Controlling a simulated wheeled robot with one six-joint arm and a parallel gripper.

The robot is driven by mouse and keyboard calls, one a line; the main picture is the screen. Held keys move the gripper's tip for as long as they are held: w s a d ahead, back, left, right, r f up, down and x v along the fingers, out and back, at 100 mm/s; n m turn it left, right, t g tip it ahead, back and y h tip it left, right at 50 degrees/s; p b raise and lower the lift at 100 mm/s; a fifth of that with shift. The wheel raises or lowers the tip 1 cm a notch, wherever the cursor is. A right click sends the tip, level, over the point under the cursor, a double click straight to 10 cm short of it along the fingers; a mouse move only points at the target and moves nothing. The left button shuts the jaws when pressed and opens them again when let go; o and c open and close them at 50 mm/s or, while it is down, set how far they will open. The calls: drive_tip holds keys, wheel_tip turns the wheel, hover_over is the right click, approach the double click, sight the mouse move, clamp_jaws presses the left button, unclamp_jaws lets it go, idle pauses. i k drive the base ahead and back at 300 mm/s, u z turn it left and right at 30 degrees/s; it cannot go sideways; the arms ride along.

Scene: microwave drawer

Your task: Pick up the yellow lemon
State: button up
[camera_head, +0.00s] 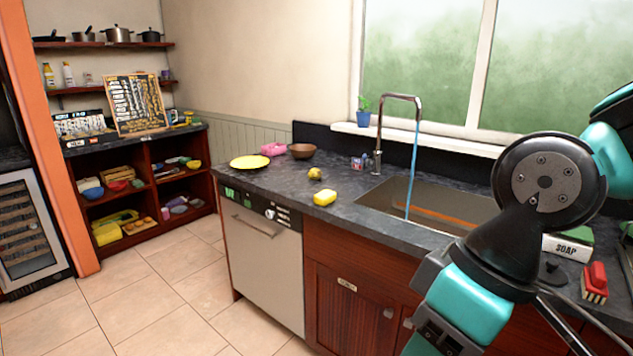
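A small rounded yellow thing with dark patches, which looks like the lemon (315,174), rests on the dark countertop (285,186), left of the sink. It is small in the picture, so its details are unclear. My arm fills the right side of the view, in front of part of the sink and counter. My gripper's fingertips cannot be made out. No part of my arm is near the lemon.
A yellow sponge-like block (324,199) lies just in front of the lemon. A yellow plate (250,162), pink item (273,149) and brown bowl (302,151) stand behind it to the left. The sink (440,200) has a tall faucet (402,97). Open floor lies left of the dishwasher (265,265).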

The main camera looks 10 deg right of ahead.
sight(314, 174)
drive_tip(key=u, duration=0.55)
drive_tip(key=i, duration=0.85)
drive_tip(key=u, duration=0.65)
drive_tip(key=i, duration=1.4)
drive_tip(key=z, duration=0.4)
drive_tip(key=i, duration=0.75)
drive_tip(key=z, duration=1.4)
drive_tip(key=i, duration=0.65)
drive_tip(key=z, duration=0.65)
